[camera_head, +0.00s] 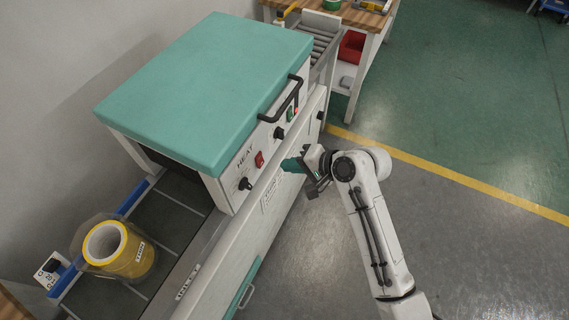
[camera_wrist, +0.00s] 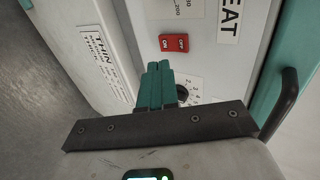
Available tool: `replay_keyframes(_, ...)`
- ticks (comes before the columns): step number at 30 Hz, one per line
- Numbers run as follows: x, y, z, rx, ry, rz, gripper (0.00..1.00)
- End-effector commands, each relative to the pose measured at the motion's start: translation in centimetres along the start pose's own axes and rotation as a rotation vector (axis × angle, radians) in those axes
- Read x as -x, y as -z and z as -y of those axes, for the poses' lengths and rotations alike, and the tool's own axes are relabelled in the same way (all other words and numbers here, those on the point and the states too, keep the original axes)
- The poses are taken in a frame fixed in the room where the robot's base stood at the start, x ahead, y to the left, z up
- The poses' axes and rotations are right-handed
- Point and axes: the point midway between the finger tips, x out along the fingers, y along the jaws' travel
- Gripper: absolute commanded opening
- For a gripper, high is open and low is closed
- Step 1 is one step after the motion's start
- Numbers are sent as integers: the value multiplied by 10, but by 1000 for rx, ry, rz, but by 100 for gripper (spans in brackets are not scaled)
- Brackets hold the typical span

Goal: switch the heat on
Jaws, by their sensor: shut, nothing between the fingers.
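The machine with the teal lid (camera_head: 210,85) carries a white front panel with a HEAT label (camera_head: 245,153). Below the label sits a red rocker switch (camera_head: 259,159). In the wrist view the red switch (camera_wrist: 174,43) shows small white lettering, with OFF on it; which way it is tipped I cannot tell. My gripper (camera_head: 288,164) has teal fingers, shut and empty. In the wrist view its fingertips (camera_wrist: 158,66) point towards the panel, just short of the switch.
A black handle (camera_head: 283,100) juts from the lid's front edge. Another knob (camera_head: 279,133) and a green and red control (camera_head: 291,114) are farther along the panel.

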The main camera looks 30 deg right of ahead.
Motion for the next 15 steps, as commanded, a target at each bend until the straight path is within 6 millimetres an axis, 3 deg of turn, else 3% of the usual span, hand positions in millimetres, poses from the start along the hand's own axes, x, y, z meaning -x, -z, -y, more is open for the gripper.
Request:
replay_keyframes(9,51,1,-1,-1,0,-5,0)
replay_keyframes(15,68,1,-1,-1,0,-3,0)
